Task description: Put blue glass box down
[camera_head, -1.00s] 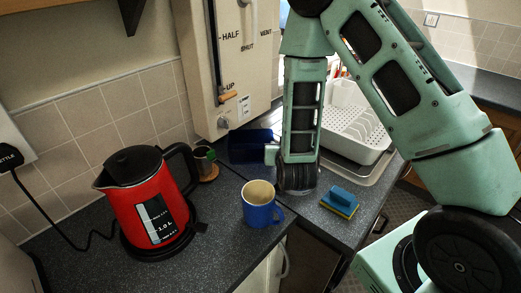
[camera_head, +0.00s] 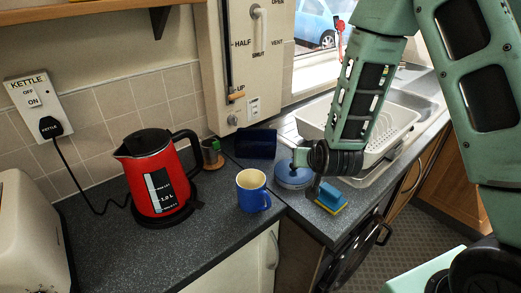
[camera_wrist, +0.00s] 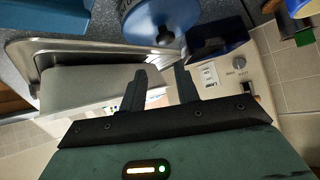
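The dark blue glass box (camera_head: 256,143) stands on the grey counter (camera_head: 235,172) in the back corner, below the white wall heater. It also shows in the wrist view (camera_wrist: 216,36), beyond my fingers and apart from them. My gripper (camera_head: 297,158) is to the right of the box, above a round blue lidded thing (camera_head: 293,176). In the wrist view my gripper (camera_wrist: 163,80) has its two dark fingers apart, with nothing between them.
A blue mug (camera_head: 252,190) and a red kettle (camera_head: 155,175) stand to the left. A small green-topped pot (camera_head: 212,153) is beside the box. A blue and yellow sponge (camera_head: 330,197) lies near the counter's edge. A white dish rack (camera_head: 395,125) stands at right.

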